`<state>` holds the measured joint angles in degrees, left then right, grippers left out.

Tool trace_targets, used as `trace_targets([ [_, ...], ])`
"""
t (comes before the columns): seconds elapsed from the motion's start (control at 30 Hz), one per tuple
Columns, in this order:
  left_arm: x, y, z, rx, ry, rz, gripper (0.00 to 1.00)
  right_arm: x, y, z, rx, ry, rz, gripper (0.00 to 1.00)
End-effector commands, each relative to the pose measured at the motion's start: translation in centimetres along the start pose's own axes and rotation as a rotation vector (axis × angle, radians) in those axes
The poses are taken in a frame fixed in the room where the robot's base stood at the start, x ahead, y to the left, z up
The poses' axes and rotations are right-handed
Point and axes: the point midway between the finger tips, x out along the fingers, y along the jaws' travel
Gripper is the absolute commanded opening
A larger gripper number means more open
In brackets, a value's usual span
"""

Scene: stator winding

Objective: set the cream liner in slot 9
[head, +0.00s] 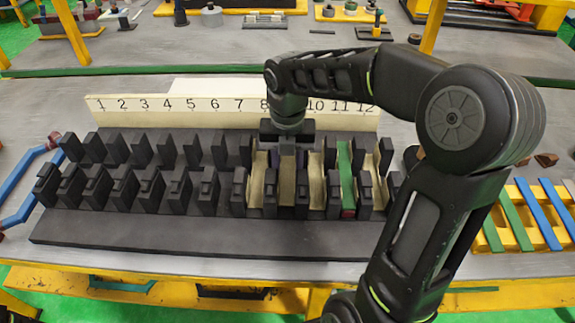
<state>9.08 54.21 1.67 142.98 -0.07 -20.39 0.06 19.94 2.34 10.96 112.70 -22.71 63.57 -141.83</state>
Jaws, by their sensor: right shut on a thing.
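A black slotted stator block (140,240) lies on the table before a cream number board (180,103) marked 1 to 12. Other cream liners show in slot 8 (256,178), slot 10 (316,180) and slot 12 (379,183). My left gripper is out of view.
Slot 11 holds a green strip (346,172) with a red end. Slots 1 to 7 look empty. A yellow rack (515,235) with green and blue bars stands at right. A blue bent bar (22,205) lies at left.

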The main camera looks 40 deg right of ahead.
Motion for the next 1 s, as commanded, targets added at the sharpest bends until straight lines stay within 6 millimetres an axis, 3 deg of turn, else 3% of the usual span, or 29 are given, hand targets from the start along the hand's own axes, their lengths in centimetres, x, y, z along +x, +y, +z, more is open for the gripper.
trace_targets([
  [1.0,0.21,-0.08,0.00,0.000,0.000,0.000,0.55,0.61,0.02,0.01,0.000,-0.001,0.000,0.11],
])
